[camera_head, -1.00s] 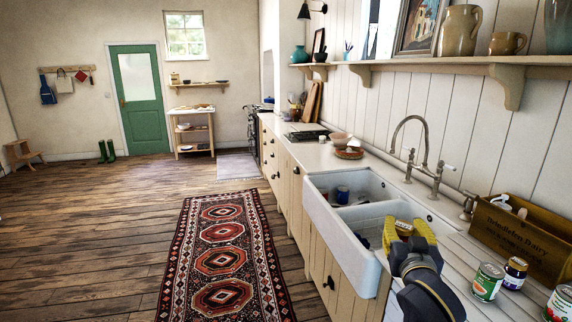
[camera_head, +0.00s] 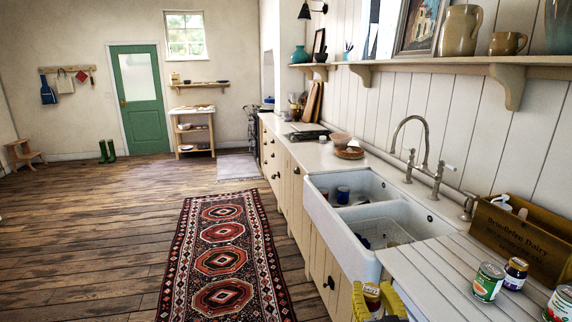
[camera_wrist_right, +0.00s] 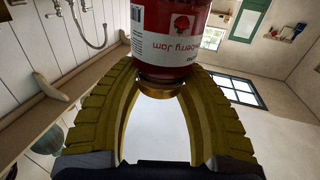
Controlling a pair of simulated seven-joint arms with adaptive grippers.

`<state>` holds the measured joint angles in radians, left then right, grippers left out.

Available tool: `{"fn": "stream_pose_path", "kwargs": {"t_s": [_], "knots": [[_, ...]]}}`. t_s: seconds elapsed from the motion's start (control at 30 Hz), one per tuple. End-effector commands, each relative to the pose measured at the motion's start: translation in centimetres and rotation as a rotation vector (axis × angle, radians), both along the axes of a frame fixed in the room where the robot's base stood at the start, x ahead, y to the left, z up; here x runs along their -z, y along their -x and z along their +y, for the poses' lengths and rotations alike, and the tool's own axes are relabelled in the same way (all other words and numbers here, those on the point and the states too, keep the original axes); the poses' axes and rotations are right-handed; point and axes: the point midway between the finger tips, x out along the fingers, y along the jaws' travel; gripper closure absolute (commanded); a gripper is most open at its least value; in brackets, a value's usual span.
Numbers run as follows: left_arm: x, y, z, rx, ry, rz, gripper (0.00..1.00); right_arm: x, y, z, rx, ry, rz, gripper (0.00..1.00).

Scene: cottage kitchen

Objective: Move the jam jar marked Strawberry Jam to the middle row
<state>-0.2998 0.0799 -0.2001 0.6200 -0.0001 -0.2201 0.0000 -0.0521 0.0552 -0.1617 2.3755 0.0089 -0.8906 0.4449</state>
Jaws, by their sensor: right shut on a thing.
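The Strawberry Jam jar (camera_head: 372,292) is between the yellow fingers of my right gripper (camera_head: 378,302), low in the head view by the sink's front corner. In the right wrist view the jar (camera_wrist_right: 175,35) is dark red with a white label reading "...berry Jam" upside down and a gold lid. My right gripper (camera_wrist_right: 162,78) is shut on it near the lid end. The jar's far end is cut off by the frame. My left gripper is not in view. I cannot make out a middle row.
Cans (camera_head: 488,282) and a dark jar (camera_head: 515,273) stand on the ribbed drainboard (camera_head: 430,275) at right. A wooden crate (camera_head: 520,240) is behind them. The white sink (camera_head: 345,235) holds a rack (camera_head: 385,232) and a blue cup (camera_head: 343,194). The drainboard's left part is clear.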

Motion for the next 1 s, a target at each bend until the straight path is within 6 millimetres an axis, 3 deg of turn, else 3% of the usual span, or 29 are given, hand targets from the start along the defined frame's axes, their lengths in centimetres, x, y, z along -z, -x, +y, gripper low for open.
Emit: {"fn": "stream_pose_path", "kwargs": {"t_s": [0.03, 0.17, 0.5, 0.8, 1.0], "knots": [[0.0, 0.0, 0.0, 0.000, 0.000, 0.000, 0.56, -0.8, 0.4, 0.1, -0.003, -0.002, -0.006, 1.00], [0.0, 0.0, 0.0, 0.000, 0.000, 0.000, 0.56, -0.7, 2.5, 0.1, -0.005, -0.001, 0.000, 1.00], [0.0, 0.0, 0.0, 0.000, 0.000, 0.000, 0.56, 2.4, 7.5, -0.1, 0.003, -0.001, 0.004, 1.00], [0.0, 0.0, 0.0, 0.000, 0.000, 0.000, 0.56, 4.8, 9.4, -0.2, 0.009, -0.001, 0.000, 1.00], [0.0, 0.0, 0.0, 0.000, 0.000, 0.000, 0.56, 4.5, 9.2, -0.2, 0.009, 0.000, -0.005, 1.00]]}}
